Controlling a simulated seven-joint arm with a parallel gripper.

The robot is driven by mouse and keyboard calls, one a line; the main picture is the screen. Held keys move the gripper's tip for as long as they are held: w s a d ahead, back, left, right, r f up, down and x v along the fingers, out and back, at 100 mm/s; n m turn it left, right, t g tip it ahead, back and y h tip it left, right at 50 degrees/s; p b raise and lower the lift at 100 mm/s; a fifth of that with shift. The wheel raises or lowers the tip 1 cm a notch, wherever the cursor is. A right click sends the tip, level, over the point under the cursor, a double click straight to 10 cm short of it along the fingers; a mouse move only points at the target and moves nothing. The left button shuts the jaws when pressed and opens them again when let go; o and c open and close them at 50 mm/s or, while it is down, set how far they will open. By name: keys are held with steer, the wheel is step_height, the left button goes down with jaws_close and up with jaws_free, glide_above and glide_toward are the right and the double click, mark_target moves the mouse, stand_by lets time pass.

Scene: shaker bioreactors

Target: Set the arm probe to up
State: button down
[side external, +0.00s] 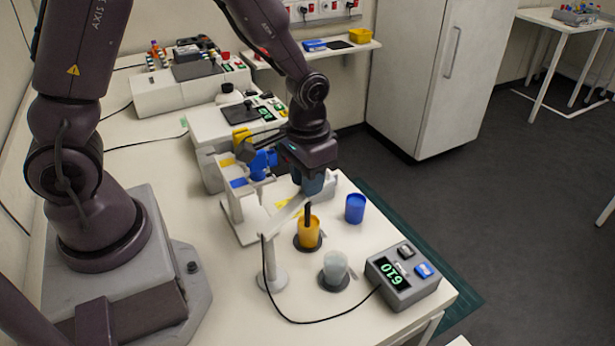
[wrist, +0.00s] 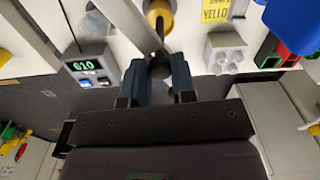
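The probe stand has a white post (side external: 269,262) and a pale arm (side external: 287,217) that slopes up toward my gripper (side external: 308,188). A black probe (side external: 308,214) stands upright with its lower end in the yellow cup (side external: 308,232). In the wrist view the pale arm (wrist: 128,20) ends between the fingers of my gripper (wrist: 158,75), at a dark rounded end piece (wrist: 160,67). The fingers lie on either side of this piece; whether they press on it is unclear. The cabled grey meter (side external: 402,276) reads 610 or 6.10.
A blue cup (side external: 355,208) stands right of the yellow cup, and a pale cup (side external: 335,267) in front. A white rack (side external: 246,215) with blue and yellow parts is close to my gripper's left. The meter cable (side external: 300,321) loops along the front of the table.

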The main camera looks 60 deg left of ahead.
steer(key=shift+r, duration=2.5)
steer(key=c, duration=0.9)
jaws_free()
steer(key=shift+c, duration=0.2)
step_height(320, 180, up, 13)
steer(key=shift+f, duration=0.1)
steer(key=s+r+t, duration=0.1)
steer(key=s+t, duration=0.1)
steer(key=s, duration=0.4)
steer(key=s+r+m+t, duration=0.1)
steer(key=s+r+t, duration=0.1)
steer(key=s, duration=0.4)
steer(key=shift+s+a+t, duration=0.35)
steer(key=shift+a+t, duration=0.1)
steer(key=shift+t, duration=0.35)
